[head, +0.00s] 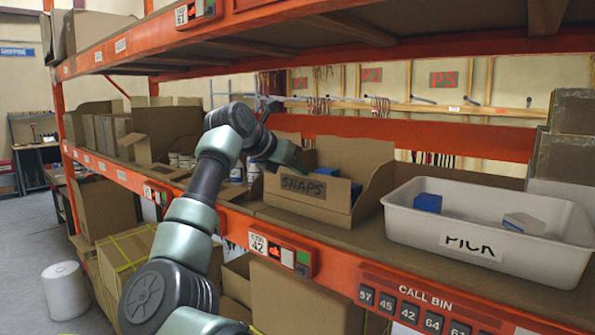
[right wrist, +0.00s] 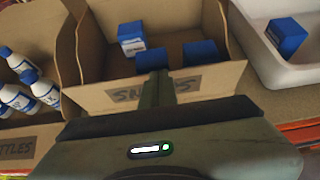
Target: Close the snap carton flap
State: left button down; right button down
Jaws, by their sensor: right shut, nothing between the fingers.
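The snap carton (head: 307,190), marked SNAPS, stands on the shelf, open at the top, with a tall back panel (head: 352,155) upright. In the right wrist view its labelled front panel (right wrist: 200,84) faces me, and blue boxes (right wrist: 131,39) lie inside. My right gripper (head: 292,158) is over the carton's left side in the head view. It is shut and empty. In the right wrist view the fingers (right wrist: 155,78) cross in front of the label and partly hide it; whether they touch the panel I cannot tell. My left gripper is not in view.
A white PICK tote (head: 400,220) with a blue box (head: 428,202) and a grey-and-blue one stands right of the carton. A carton with white-and-blue bottles (right wrist: 22,90) stands to its left. An orange shelf beam (head: 330,55) runs above; the front rail carries a call-bin panel (head: 420,305).

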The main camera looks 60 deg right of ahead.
jog(key=shift+r, duration=0.1)
dwell(0.4)
notch_tip(320, 180, up, 11)
jog(key=a+p, duration=0.2)
jog(key=p, duration=0.4)
jog(key=shift+w+a, duration=0.2)
jog(key=shift+w, duration=0.05)
